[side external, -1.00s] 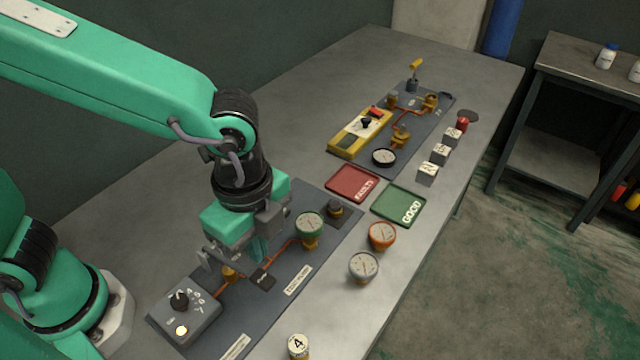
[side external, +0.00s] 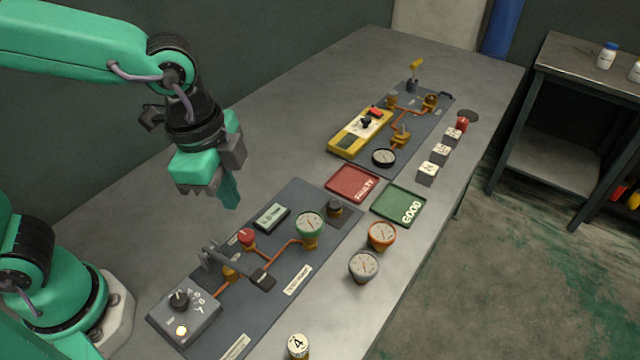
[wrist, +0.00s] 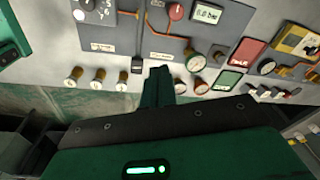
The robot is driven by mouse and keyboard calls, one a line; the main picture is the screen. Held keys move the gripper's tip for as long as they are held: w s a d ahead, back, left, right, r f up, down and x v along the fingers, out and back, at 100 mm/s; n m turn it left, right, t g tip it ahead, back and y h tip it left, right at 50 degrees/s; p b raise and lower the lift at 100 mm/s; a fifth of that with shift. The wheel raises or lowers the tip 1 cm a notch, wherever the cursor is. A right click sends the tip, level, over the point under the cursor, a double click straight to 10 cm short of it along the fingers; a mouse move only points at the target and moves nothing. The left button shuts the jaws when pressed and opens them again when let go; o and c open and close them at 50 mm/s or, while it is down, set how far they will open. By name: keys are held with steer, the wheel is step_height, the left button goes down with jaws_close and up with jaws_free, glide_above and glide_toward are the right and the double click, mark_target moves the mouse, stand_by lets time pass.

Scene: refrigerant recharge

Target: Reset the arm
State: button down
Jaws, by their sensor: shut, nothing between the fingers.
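My gripper (side external: 229,193) hangs in the air above the bench, left of and behind the near grey panel (side external: 306,279). Its fingers are together with nothing between them. In the wrist view the closed fingers (wrist: 160,82) show dark green at the centre. My gripper touches nothing on the panel.
A red tray (side external: 340,192) and a green tray (side external: 388,208) lie right of the panel. An orange gauge (side external: 382,236) and a grey gauge (side external: 364,267) stand near the front edge. A far panel holds a yellow meter (side external: 347,148). The bench behind my gripper is clear.

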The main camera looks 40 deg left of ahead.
steer(key=s+a+r+n+t, duration=0.1)
steer(key=a+r+n+t, duration=0.1)
steer(key=a+n, duration=0.4)
steer(key=s+a+r+n+t, duration=0.1)
steer(key=a+r+n+t, duration=0.1)
steer(key=a+n, duration=0.5)
steer(key=a, duration=0.3)
steer(key=shift+s+a+r+y, duration=0.3)
steer(key=shift+s+a+y, duration=0.05)
steer(key=shift+a+y, duration=0.05)
